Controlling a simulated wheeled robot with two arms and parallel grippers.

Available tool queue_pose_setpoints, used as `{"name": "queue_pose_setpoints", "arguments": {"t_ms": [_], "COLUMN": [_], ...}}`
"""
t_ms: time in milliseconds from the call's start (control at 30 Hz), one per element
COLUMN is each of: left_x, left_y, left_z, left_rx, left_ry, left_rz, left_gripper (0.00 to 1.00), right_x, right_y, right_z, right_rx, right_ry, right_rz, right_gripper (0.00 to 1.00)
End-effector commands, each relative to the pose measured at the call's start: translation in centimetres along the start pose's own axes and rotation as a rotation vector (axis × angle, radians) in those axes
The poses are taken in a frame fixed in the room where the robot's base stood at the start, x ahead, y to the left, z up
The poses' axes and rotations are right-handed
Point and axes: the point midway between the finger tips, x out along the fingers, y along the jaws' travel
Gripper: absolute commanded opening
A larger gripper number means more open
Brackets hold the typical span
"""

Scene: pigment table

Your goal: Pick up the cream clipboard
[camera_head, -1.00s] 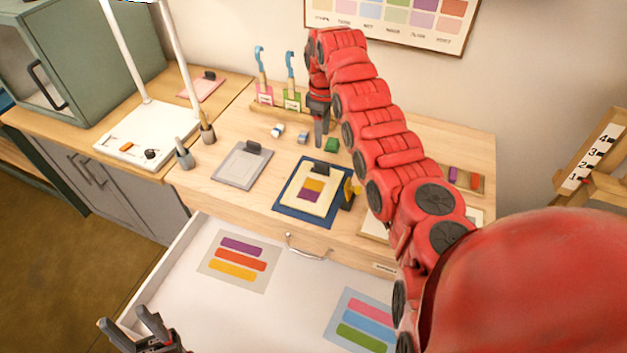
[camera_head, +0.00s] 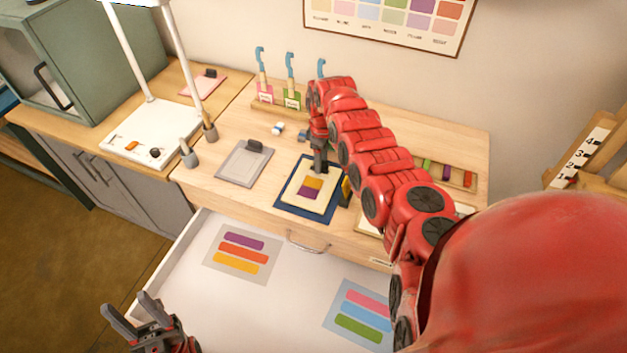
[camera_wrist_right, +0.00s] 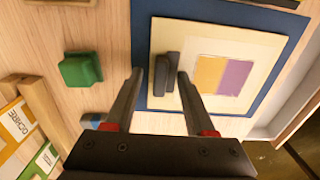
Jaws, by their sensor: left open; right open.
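The cream clipboard (camera_head: 322,203) lies flat on a dark blue mat (camera_head: 285,206) on the wooden table, with an orange and purple swatch on it. In the right wrist view the clipboard (camera_wrist_right: 217,112) shows its dark clip (camera_wrist_right: 162,75) at its near end. My right gripper (camera_head: 320,168) is over the clip end of the clipboard. It is open, with its fingertips (camera_wrist_right: 159,78) on either side of the clip in the right wrist view; whether they touch it I cannot tell. My left gripper (camera_head: 127,312) is open and empty at the lower left, by the open drawer.
A grey clipboard (camera_head: 243,168) lies left of the mat. A green block (camera_wrist_right: 81,69) is beside the mat. The open drawer (camera_head: 200,290) below holds two colour cards. Brushes with tags (camera_head: 290,85) stand in a rack at the back.

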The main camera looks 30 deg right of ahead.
Motion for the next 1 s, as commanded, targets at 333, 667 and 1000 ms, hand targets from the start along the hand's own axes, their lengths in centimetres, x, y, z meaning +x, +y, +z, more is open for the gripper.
{"name": "queue_pose_setpoints", "arguments": {"t_ms": [333,667,1000], "left_x": [-0.04,-0.03,-0.18], "left_y": [0.00,0.00,0.01], "left_z": [0.01,0.00,0.03], "left_rx": [0.000,0.000,0.000], "left_ry": [0.000,0.000,0.000], "left_rz": [0.000,0.000,0.000], "left_gripper": [0.50,0.50,0.50], "right_x": [-0.05,-0.06,-0.49], "right_y": [0.01,0.00,0.06], "right_z": [-0.01,-0.03,-0.04], "right_rx": [0.000,0.000,0.000], "right_ry": [0.000,0.000,0.001], "right_rz": [0.000,0.000,0.001], "right_gripper": [0.12,0.00,0.00]}}
